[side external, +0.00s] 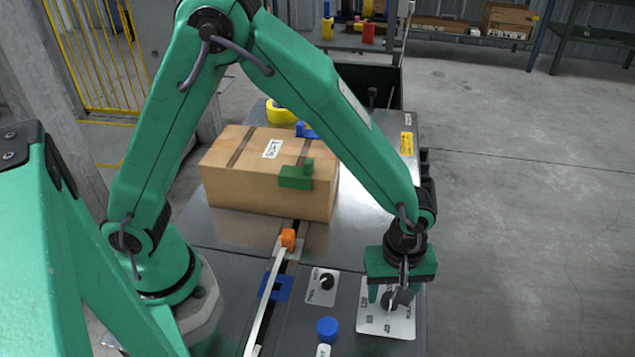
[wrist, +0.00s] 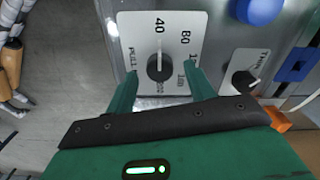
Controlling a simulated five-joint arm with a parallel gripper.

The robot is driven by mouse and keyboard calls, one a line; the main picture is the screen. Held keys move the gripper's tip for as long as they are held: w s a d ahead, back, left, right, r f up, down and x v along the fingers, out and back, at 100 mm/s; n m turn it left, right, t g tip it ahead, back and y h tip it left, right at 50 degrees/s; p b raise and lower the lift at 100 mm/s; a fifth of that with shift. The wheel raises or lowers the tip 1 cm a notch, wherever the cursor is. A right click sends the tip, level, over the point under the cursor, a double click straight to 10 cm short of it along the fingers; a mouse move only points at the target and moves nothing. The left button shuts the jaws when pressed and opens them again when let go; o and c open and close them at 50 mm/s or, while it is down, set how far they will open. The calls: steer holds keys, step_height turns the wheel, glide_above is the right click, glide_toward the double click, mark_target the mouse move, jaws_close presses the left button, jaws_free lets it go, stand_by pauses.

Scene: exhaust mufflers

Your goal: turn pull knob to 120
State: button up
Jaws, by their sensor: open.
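The pull knob (wrist: 158,68) is a black round knob on a white dial plate (wrist: 128,20) in the wrist view. The plate bears the word PULL and the marks 40 and 80, with a further mark partly hidden by my right finger. The knob's pale pointer line seems to face roughly toward 40. My gripper (wrist: 160,74) is open, with one green finger on each side of the knob; I cannot tell whether they touch it. In the side view my gripper (side external: 388,292) points down over the white plate (side external: 375,325), partly hiding the knob.
A second dial (side external: 325,281) and a blue button (side external: 327,328) lie left of the plate. An orange-tipped lever (side external: 288,239) is further left.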

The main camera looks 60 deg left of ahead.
steer(key=shift+f, duration=0.85)
steer(key=c, duration=1)
